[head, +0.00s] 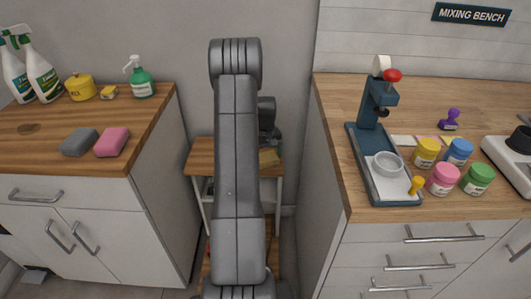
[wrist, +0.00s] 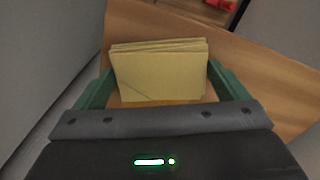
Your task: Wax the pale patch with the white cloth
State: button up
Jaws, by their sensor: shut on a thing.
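My gripper (wrist: 161,84) is shut on a folded yellow cloth (wrist: 160,72), with a green finger at each side of it in the wrist view. The cloth is over a small wooden side table (wrist: 270,62); I cannot tell whether it touches the top. I see no white cloth and no clear pale patch.
The left counter (head: 50,155) also holds spray bottles (head: 42,75), a green pump bottle (head: 141,78), a grey sponge (head: 79,142) and a pink sponge (head: 112,142). The right counter (head: 345,98) carries a blue press (head: 372,125) and several colored jars (head: 443,178). The side table stands in the gap between.

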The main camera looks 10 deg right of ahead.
jog(key=shift+s+a, duration=0.2)
jog(key=shift+s, duration=0.9)
jog(key=shift+f, duration=0.1)
jog(key=shift+w+d+p, duration=0.2)
jog(key=shift+w+d, duration=0.15)
jog(key=shift+w, duration=1.5)
jog(key=shift+w+d+p, duration=0.2)
jog(key=shift+w+d, duration=0.2)
jog(key=shift+w, duration=1.45)
jog(key=shift+w+d+p, duration=0.2)
jog(key=shift+w+d, duration=0.15)
jog(key=shift+w, duration=1.5)
jog(key=shift+r+p, duration=1.55)
jog(key=shift+r, duration=1.6)
jog(key=shift+r, duration=0.15)
jog(key=shift+r+p, duration=0.95)
jog(key=shift+r, duration=0.45)
